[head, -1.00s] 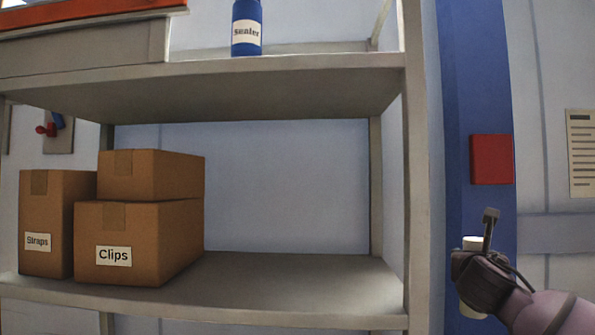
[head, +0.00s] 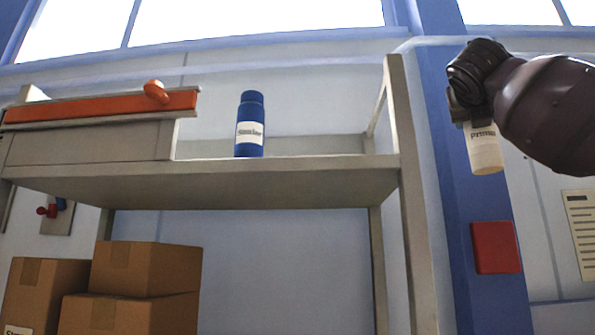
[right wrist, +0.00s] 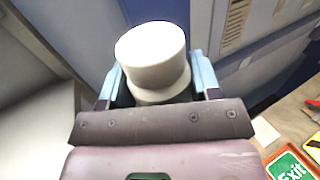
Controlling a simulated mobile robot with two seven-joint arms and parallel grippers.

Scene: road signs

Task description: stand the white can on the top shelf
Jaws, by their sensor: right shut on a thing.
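The white can (head: 484,150), with a label that seems to begin "Prim", hangs from my right gripper (head: 468,112) at the right in the head view. The gripper is shut on its upper part, and the can is nearly upright, slightly tilted. In the right wrist view the can (right wrist: 152,55) stands between the two fingers (right wrist: 160,85). The top shelf (head: 300,168) is to the left of the can, beyond the right shelf post (head: 408,190). The can is outside the shelf, about level with its board in the picture. My left gripper is not in view.
The board right of the bottle is free. Cardboard boxes (head: 145,270) sit on the shelf below. A red box (head: 495,247) is on the blue column.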

